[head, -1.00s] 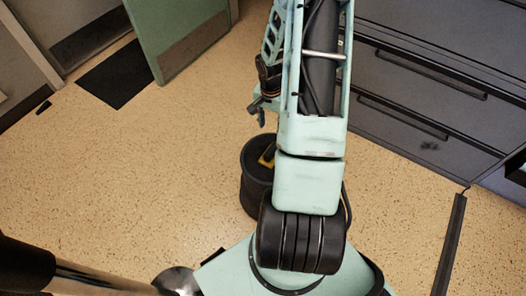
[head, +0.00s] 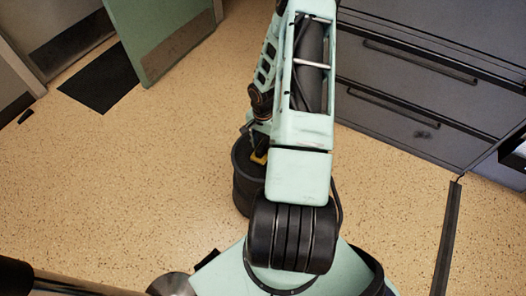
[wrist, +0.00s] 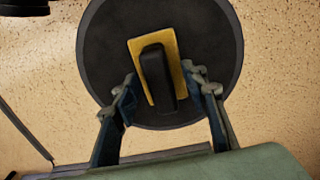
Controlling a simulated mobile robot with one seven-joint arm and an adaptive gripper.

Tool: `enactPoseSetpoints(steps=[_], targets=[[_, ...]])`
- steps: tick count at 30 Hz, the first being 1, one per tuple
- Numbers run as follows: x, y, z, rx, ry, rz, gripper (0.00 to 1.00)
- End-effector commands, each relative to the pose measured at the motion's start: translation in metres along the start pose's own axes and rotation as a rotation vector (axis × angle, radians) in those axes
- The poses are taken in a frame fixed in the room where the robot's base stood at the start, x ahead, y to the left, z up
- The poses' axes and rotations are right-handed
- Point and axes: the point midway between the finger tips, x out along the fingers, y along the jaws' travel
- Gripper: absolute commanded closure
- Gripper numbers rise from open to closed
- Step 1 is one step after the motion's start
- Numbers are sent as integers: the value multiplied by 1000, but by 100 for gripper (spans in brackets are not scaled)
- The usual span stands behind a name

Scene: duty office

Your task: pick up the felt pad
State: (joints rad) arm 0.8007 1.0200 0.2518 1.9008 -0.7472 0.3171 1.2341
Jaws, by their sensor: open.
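The felt pad appears to be the yellow rectangular block with a black raised grip, seen from above in the wrist view (wrist: 176,50). It lies on the dark round top of a black drum-like stand (wrist: 105,60). In the head view a small yellow part of the pad (head: 259,157) shows on the stand (head: 243,190), partly hidden by my arm. My gripper (wrist: 165,88) is open and empty, one finger on each side of the pad's near end. The fingers look apart from the pad; their exact height above it I cannot tell.
Grey drawer cabinets (head: 420,85) stand at the right. A green door panel (head: 165,40) and a dark floor mat (head: 100,82) are at the back left. A dark strip (head: 448,235) runs along the floor at right. The speckled floor left of the stand is clear.

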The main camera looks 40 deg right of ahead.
Motion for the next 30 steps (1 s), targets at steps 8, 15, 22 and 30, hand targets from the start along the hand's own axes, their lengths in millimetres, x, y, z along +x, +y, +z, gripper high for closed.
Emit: enactPoseSetpoints(steps=[8,15,22,30], targets=[[4,0,-1,-1,2,-1,59],[4,0,-1,-1,1,0,85],[3,0,-1,-1,1,0,100],[0,0,-1,0,2,0,100]])
